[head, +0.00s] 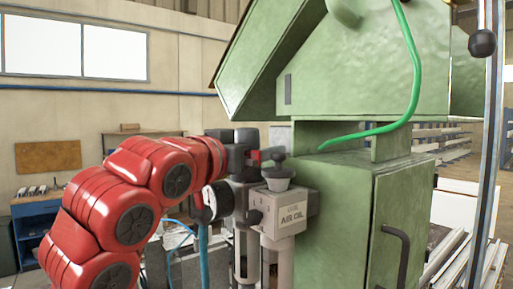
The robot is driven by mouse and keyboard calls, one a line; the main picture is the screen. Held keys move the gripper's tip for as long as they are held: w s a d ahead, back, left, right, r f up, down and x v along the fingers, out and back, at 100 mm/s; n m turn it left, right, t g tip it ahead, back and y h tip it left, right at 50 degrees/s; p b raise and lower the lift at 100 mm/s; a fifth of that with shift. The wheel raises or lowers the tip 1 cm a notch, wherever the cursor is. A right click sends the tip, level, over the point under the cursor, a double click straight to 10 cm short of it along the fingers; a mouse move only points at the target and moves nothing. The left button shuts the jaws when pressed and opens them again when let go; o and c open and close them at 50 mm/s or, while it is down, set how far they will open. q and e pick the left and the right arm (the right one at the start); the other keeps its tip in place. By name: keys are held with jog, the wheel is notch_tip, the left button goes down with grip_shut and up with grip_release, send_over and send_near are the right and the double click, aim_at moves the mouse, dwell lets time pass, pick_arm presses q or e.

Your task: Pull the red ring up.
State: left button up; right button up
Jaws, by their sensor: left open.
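A small patch of red, which looks like the red ring (255,157), shows just above the air unit, between dark gripper parts. Most of it is hidden, so its full shape cannot be told. My left gripper (262,154) is open at the red ring, with its dark fingers around or in front of it; whether they touch it is unclear. The grey air unit (286,208), marked "AIR OIL", sits below, with a dark grey knob (278,178) on top. My right gripper is not in view.
A large green machine (345,215) stands close behind and right of the air unit, with a green hose (412,60) and a dark door handle (402,250). A round gauge (210,200) and a blue hose (203,245) are at the unit's left. A blue workbench (30,215) stands far left.

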pick_arm(q)
jog(key=shift+w+d, duration=0.25)
jog(key=shift+w, duration=0.1)
grip_shut()
dwell(0.4)
